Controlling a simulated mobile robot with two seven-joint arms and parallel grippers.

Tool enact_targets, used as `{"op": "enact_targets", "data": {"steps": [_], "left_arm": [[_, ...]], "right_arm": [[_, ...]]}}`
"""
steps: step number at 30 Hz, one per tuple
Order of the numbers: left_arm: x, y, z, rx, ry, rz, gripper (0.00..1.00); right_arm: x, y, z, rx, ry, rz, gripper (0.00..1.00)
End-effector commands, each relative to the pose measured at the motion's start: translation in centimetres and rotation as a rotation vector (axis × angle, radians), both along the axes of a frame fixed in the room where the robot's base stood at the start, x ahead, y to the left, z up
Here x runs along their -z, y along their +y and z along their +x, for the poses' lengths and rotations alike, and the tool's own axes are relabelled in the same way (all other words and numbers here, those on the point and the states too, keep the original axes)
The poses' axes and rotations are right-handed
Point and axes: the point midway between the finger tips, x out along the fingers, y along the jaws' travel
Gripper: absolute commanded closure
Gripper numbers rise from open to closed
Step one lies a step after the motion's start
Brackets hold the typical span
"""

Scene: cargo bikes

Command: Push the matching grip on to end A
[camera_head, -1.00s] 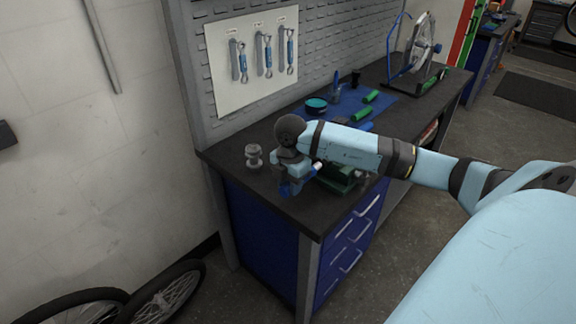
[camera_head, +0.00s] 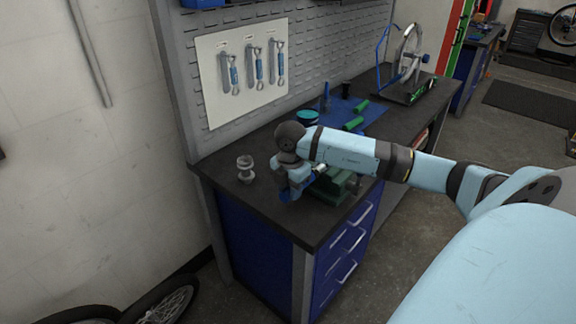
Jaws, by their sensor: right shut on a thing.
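My right gripper (camera_head: 291,184) hangs over the front left of the workbench. It is shut on a small dark blue piece (camera_head: 284,195), which looks like a grip and is mostly hidden by the gripper. Just right of it is a green vise (camera_head: 338,187). A short pale bar end (camera_head: 320,168) shows above the vise, close to the gripper; I cannot tell whether the held piece touches it. Its end marking cannot be read. Two green grips, one nearer (camera_head: 353,124) and one farther (camera_head: 361,107), lie on a blue mat (camera_head: 375,113). My left gripper is not in view.
A grey spool-shaped object (camera_head: 245,169) stands on the bench (camera_head: 230,190) left of my gripper. A teal round tin (camera_head: 308,117) is behind my arm. A wheel stand (camera_head: 405,70) is at the far end. Wrenches hang on a white board (camera_head: 247,65).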

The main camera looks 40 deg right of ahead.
Motion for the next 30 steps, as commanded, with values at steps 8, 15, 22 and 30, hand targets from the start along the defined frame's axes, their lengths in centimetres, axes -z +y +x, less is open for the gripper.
{"op": "enact_targets", "data": {"steps": [8, 15, 22, 30], "left_arm": [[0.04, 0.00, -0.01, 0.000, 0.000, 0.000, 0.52], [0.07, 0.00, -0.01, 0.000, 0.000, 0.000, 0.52], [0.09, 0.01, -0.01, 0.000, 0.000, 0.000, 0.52], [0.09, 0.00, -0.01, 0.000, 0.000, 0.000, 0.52]], "right_arm": [[-0.03, -0.39, 0.03, 0.002, 0.000, -0.003, 0.97], [-0.03, -0.68, 0.04, 0.003, 0.000, -0.004, 0.97], [-0.03, -0.97, 0.07, 0.005, 0.001, -0.005, 0.97], [0.01, -1.01, 0.04, 0.004, 0.001, -0.003, 0.97]]}}
